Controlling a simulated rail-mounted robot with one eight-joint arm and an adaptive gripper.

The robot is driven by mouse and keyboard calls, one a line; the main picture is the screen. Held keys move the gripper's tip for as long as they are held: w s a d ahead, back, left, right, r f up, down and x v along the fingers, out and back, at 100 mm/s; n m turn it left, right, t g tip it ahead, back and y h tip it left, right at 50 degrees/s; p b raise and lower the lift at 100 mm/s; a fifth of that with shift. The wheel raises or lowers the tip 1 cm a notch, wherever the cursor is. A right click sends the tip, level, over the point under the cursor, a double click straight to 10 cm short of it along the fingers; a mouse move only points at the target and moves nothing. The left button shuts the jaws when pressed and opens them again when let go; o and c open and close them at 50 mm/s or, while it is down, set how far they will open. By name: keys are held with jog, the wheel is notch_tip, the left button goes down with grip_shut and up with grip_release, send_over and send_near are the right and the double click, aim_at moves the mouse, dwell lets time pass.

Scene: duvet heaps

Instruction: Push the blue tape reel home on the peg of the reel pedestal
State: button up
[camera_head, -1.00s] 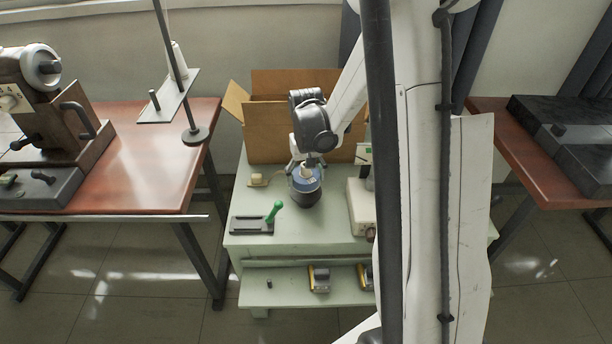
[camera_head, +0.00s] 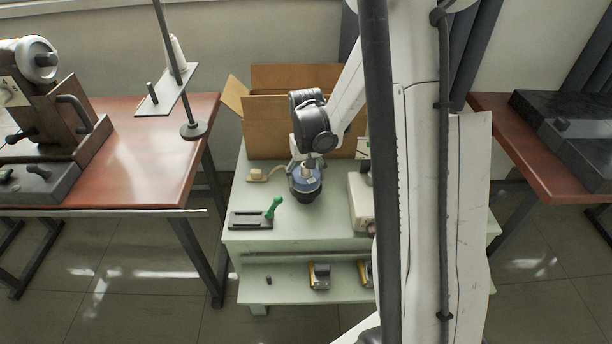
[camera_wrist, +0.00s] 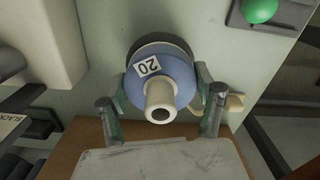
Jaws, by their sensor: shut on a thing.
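The blue tape reel (camera_wrist: 172,82) bears a white label reading 20. It also shows in the head view (camera_head: 305,184), low in front of my wrist. A pale hollow cylinder (camera_wrist: 160,102) sticks out of its middle; I cannot tell whether it is the peg or the reel's core. The dark round reel pedestal (camera_wrist: 158,42) shows behind the reel's edge and below it in the head view (camera_head: 305,197). Any gap between them is hidden. My gripper (camera_wrist: 160,108) is shut on the reel, one finger on each side.
The pale green table (camera_head: 255,225) holds a green-knobbed lever fixture (camera_head: 268,212) at left front and a pale box-shaped device (camera_head: 360,200) close at right. An open cardboard box (camera_head: 265,125) stands behind. A lower shelf (camera_head: 290,290) carries small items.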

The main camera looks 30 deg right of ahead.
jog(key=shift+f+b, duration=0.65)
jog(key=shift+f, duration=0.2)
jog(key=o, duration=1.3)
jog(key=shift+r, duration=0.15)
notch_tip(320, 180, up, 12)
jog(key=shift+f, duration=0.1)
jog(key=s+a+r+n+t+p, duration=0.1)
jog(key=s+a+r+t+p, duration=0.1)
jog(key=s+a+r, duration=0.3)
jog(key=s+a+r+n+t+p, duration=0.1)
jog(key=s+a+r+t+p, duration=0.1)
jog(key=s+a+r, duration=0.3)
jog(key=s+a+r+n+t+p, duration=0.1)
jog(key=s+a+r+t+p, duration=0.1)
jog(key=s+a+r, duration=0.4)
jog(key=shift+s+r+t+p, duration=0.2)
jog(key=shift+s+r+t, duration=0.1)
jog(key=shift+s, duration=0.3)
jog(key=shift+s+r+t+p, duration=0.15)
jog(key=shift+s+r+t, duration=0.15)
jog(key=shift+s, duration=0.3)
